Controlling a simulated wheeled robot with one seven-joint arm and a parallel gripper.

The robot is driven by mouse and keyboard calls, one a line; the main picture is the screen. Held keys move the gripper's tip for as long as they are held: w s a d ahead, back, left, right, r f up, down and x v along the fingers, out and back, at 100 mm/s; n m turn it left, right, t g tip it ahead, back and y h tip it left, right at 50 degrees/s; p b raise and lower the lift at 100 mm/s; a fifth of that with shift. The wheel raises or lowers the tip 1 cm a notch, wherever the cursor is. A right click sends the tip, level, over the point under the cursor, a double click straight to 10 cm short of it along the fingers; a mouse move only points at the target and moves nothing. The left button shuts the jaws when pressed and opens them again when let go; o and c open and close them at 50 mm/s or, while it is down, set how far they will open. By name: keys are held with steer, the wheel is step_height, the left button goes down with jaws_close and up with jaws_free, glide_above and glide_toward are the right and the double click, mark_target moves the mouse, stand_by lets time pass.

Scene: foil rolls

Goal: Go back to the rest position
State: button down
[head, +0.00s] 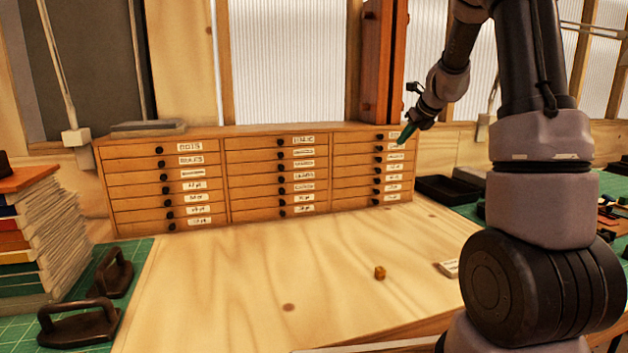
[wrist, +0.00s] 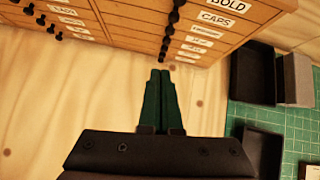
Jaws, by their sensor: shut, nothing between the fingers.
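My gripper (head: 406,133) shows in the head view in front of the upper right part of the wooden drawer cabinet (head: 225,178). Its green fingers point down and to the left, above the board. In the wrist view the two green fingers (wrist: 160,72) lie side by side, shut, with nothing between them. The cabinet's labelled drawers (wrist: 150,25) are at the top of the wrist view. My arm comes in from the right and hides part of the bench and wall behind it.
A pale wooden board (head: 240,290) fills the bench's middle, mostly clear. A small brown cube (head: 379,272) lies on it. A book stack (head: 40,235) and dark handled tools (head: 80,325) are at left. A black tray (head: 445,189) stands right of the cabinet, on a green mat (wrist: 299,125).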

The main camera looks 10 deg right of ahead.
steer(key=s+a+r+n+y, duration=0.1)
steer(key=s+a+r+n, duration=0.65)
steer(key=s, duration=0.35)
steer(key=s+a+n, duration=0.2)
steer(key=s+n, duration=0.8)
steer(key=s, duration=0.2)
steer(key=s+a+n+g+h, duration=0.1)
steer(key=s+a+n, duration=0.2)
steer(key=s+n, duration=0.7)
steer(key=s, duration=0.3)
steer(key=shift+s+r, duration=0.2)
steer(key=shift+r, duration=0.15)
